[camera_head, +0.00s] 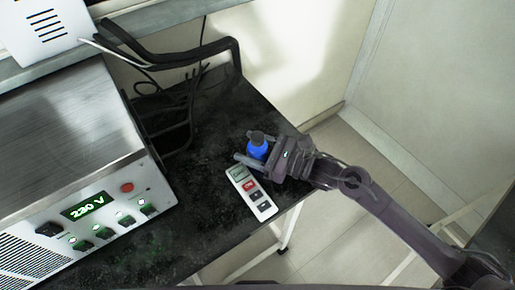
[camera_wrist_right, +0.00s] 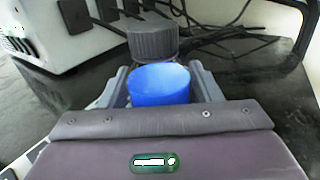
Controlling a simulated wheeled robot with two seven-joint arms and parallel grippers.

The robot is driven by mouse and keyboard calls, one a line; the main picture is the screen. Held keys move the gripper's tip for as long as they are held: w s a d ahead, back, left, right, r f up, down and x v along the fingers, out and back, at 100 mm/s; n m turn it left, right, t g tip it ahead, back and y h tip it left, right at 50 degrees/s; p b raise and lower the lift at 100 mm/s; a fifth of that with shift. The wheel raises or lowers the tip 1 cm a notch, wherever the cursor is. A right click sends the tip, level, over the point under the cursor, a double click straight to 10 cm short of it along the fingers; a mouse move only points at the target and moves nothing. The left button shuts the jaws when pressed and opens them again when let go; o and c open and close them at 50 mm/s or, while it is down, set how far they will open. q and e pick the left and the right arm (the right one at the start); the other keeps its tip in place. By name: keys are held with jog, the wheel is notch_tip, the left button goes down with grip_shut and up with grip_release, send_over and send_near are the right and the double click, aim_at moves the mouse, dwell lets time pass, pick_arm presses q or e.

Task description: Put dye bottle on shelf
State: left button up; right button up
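The dye bottle (camera_head: 257,150) is small and blue with a dark grey ridged cap, near the right edge of the black table. My right gripper (camera_head: 254,154) has its fingers on both sides of it, and they look closed against it. In the right wrist view the blue bottle (camera_wrist_right: 160,84) fills the gap between the fingers (camera_wrist_right: 162,85). It looks upright; its base is hidden, so I cannot tell whether it touches the table. A pale ledge (camera_head: 150,22) runs along the back wall; I cannot tell whether it is the shelf. My left gripper is not in view.
A white remote-like device (camera_head: 250,194) with a red button lies just beside my right gripper. Black cables (camera_head: 165,95) and a black frame (camera_head: 185,57) stand at the back. The front of the black table (camera_head: 195,225) is clear.

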jog(key=c, duration=0.7)
jog(key=shift+r, duration=0.1)
jog(key=shift+c, duration=0.7)
jog(key=shift+r, duration=0.1)
